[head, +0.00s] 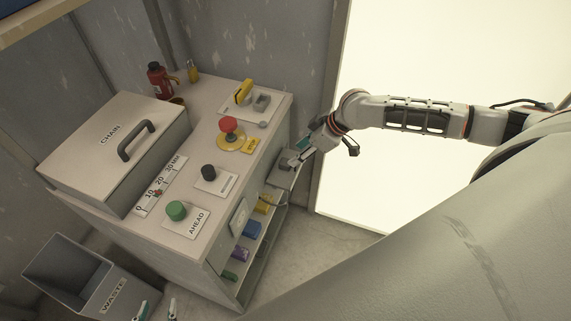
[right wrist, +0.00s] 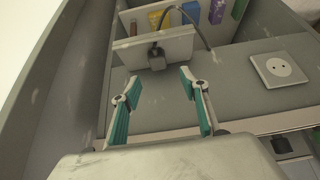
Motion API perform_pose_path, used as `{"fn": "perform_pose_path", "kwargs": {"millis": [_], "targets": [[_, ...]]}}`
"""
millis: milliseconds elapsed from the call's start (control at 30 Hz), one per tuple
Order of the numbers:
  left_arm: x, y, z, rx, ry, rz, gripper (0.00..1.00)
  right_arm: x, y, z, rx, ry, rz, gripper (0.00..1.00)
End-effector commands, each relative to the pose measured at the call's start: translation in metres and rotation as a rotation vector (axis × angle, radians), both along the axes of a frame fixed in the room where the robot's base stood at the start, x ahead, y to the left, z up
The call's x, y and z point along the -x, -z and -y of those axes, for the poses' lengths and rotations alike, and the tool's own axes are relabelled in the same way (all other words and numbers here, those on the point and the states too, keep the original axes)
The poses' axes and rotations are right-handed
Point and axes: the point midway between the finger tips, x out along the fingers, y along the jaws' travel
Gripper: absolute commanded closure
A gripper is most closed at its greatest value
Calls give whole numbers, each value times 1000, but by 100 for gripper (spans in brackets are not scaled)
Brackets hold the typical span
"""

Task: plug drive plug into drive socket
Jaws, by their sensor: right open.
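The drive plug (right wrist: 156,58) is a small dark grey block with a black cable, at a pale panel on the cabinet's side in the right wrist view. It also shows small in the head view (head: 284,162). My right gripper (right wrist: 160,80) is open, with the plug just beyond and between its teal-padded fingertips, apparently not gripped. In the head view this gripper (head: 297,152) is at the cabinet's right side. The drive socket (right wrist: 278,70) is a white square plate with a round two-hole face, right of the plug; it also shows on the cabinet (head: 239,217). My left gripper (head: 157,309) is open at the bottom edge.
The cabinet top holds a chain box (head: 112,140), a red stop button (head: 229,125), a green button (head: 176,210) and a yellow-handled switch (head: 243,92). Coloured items (head: 252,229) fill the side shelves. A waste bin (head: 83,281) stands near my left gripper.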

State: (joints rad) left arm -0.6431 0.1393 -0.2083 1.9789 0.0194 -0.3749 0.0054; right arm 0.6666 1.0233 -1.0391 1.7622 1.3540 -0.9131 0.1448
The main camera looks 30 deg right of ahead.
Motion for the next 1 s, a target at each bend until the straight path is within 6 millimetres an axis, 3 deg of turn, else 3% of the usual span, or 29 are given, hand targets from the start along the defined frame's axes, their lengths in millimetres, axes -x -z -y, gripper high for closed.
{"fn": "perform_pose_path", "kwargs": {"millis": [367,633,1000], "targets": [[0,1,0,0,0,0,60,-2,0,2,-5,9,-3,56],[3,8,-1,-5,2,-7,60,-11,21,-7,-5,9,-5,56],[0,7,-1,-6,2,-1,60,-13,26,-8,-5,8,-3,56]]}}
